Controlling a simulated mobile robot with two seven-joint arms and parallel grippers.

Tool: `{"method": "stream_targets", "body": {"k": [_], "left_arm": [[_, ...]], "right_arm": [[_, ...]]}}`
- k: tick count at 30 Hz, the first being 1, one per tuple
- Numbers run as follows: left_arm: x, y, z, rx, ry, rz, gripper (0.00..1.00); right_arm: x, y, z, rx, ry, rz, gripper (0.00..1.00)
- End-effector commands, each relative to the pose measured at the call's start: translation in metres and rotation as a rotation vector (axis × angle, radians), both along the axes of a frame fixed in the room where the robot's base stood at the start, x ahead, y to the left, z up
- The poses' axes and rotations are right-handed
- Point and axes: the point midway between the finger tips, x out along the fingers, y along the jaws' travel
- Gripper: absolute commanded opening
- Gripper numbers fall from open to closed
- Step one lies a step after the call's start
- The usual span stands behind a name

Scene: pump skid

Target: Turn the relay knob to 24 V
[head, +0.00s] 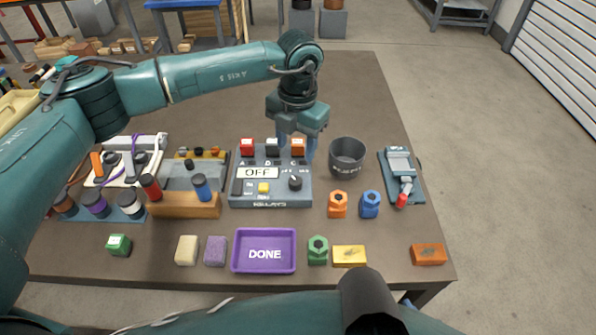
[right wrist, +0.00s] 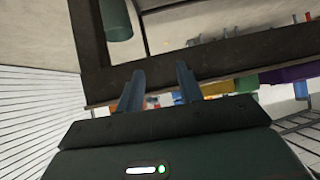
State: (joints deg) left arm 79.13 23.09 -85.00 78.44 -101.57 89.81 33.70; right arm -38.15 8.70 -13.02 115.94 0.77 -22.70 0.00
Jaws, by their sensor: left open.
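The grey relay box (head: 270,199) sits mid-table in the head view, its display (head: 258,173) reading OFF. Its dark round knob (head: 295,182) is on the right of the front panel, with small markings too fine to read. A yellow button (head: 264,188) is left of the knob. My left gripper (head: 296,147) points down, open, fingers either side of the orange block; contact is unclear. It is behind the knob, apart from it. My right gripper (right wrist: 160,88) is open and empty.
A dark cup (head: 346,157) stands right of the box, with orange (head: 338,204) and blue (head: 370,204) pieces in front of it. A wooden rack (head: 185,208) is left. A purple DONE tray (head: 263,251) lies in front. My right arm crosses the bottom.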

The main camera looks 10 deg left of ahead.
Motion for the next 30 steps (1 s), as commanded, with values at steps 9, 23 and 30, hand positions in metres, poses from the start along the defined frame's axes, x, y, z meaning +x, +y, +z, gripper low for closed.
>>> {"method": "stream_targets", "body": {"k": [9,23,30], "left_arm": [[-0.001,0.001,-0.067,-0.001,0.005,-0.001,0.52],[0.0,0.002,-0.108,-0.004,0.002,-0.002,0.52],[0.0,0.002,-0.108,-0.004,0.001,-0.002,0.48]], "right_arm": [[-0.005,-0.003,0.003,-0.003,0.028,-0.017,0.36],[-0.001,-0.007,0.003,-0.011,0.03,-0.024,0.36],[0.0,-0.007,0.003,-0.011,0.028,-0.024,0.36]]}}
